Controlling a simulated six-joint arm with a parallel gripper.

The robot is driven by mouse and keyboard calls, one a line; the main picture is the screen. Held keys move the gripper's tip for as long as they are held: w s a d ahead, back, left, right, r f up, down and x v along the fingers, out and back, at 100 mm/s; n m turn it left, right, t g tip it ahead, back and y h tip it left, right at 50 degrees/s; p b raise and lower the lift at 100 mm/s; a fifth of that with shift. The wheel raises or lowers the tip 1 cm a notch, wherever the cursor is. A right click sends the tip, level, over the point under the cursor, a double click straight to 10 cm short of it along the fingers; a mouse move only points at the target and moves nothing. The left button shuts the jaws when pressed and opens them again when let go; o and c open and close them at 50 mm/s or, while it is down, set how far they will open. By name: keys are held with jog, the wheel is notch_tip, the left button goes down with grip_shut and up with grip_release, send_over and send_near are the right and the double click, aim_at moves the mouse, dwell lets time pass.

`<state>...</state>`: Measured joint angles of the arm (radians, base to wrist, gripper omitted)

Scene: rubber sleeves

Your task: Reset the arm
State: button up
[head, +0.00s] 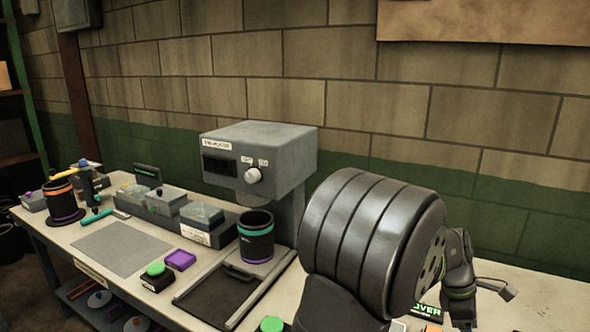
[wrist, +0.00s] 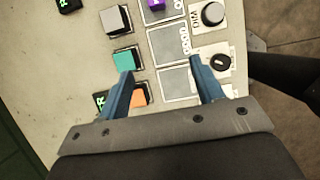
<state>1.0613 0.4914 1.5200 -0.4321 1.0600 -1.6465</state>
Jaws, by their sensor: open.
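My gripper (wrist: 160,66) shows in the wrist view with two blue fingers held apart. Nothing is between them except the bench surface beyond, with its grey printed squares (wrist: 172,46). A teal block (wrist: 125,60) lies just beyond the left fingertip, and an orange block (wrist: 139,95) is partly hidden behind that finger. I cannot tell the height above the bench. In the head view my arm's large dark link fills the right foreground, and the fingertips cannot be made out there.
A grey machine (head: 262,150) stands against the wall with a dark banded cup (head: 256,238) under it. Bins (head: 200,217), a purple block (head: 180,260) and another cup (head: 62,200) stand to the left. A grey mat (head: 122,248) is bare. A black knob (wrist: 213,14) is near the bench edge.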

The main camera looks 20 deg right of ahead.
jog(key=w+a+f, duration=0.2)
jog(key=w, duration=0.3)
jog(key=w+a+f, duration=0.2)
jog(key=w, duration=0.4)
jog(key=w+a+f, duration=0.2)
jog(key=w+f, duration=0.1)
jog(key=w, duration=0.2)
jog(key=shift+w+a, duration=0.3)
notch_tip(320, 180, down, 3)
jog(key=shift+s+f, duration=0.1)
jog(key=shift+f, duration=0.3)
jog(key=shift+o, duration=0.2)
